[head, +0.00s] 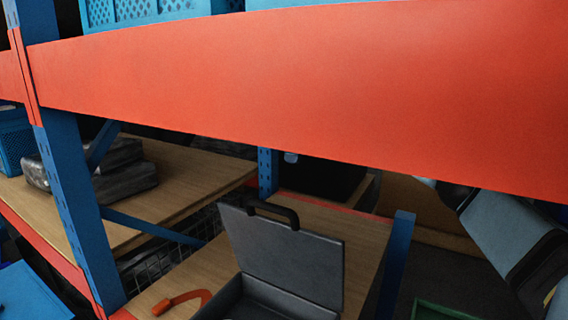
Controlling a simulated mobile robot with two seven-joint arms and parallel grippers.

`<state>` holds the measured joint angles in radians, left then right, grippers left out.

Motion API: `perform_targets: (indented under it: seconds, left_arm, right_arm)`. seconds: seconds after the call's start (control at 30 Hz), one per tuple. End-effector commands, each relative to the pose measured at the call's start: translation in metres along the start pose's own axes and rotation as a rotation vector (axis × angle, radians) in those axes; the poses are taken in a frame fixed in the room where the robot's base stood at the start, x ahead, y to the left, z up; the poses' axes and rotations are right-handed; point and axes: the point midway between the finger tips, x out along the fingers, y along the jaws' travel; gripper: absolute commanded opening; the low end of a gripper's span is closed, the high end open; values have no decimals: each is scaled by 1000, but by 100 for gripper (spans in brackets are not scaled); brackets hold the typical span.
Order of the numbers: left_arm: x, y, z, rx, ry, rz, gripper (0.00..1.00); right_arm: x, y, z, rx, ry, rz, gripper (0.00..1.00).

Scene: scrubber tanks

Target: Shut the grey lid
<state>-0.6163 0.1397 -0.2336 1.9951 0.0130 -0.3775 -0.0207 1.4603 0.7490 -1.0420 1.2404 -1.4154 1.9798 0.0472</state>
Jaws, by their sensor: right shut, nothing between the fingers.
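The grey lid (285,254) stands raised, close to upright, at the back of a grey case (250,303) on a wooden shelf board. A dark handle (275,210) arches over the lid's top edge. The case is open, and its front is cut off by the bottom of the view. My right arm comes in from the right. My right gripper (425,182) is mostly hidden behind the orange beam. It is shut and empty, apart from the lid and to its right. My left gripper is not in view.
A wide orange beam (300,75) crosses in front, above the case. Blue posts (72,190) stand left and right (395,262). A red-orange curved handle (185,300) lies left of the case. Dark wrapped packs (120,165) lie on the left shelf. A green-edged tray (435,310) is low right.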

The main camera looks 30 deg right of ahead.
Motion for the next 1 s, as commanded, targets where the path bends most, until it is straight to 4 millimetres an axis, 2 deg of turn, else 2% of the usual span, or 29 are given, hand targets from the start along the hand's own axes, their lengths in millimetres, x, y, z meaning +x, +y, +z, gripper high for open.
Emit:
perform_targets:
  seconds: [0.17,0.4,0.5,0.63,1.0]
  left_arm:
    - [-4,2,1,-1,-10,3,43]
    - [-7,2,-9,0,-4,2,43]
    - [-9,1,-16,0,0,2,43]
    - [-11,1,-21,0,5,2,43]
    - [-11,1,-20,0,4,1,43]
  right_arm:
    - [38,0,-1,0,5,2,0]
    - [84,3,-1,-2,2,1,0]
    - [88,20,0,-4,0,1,0]
    - [94,32,0,-2,0,0,0]
    - [98,37,0,0,-1,0,0]
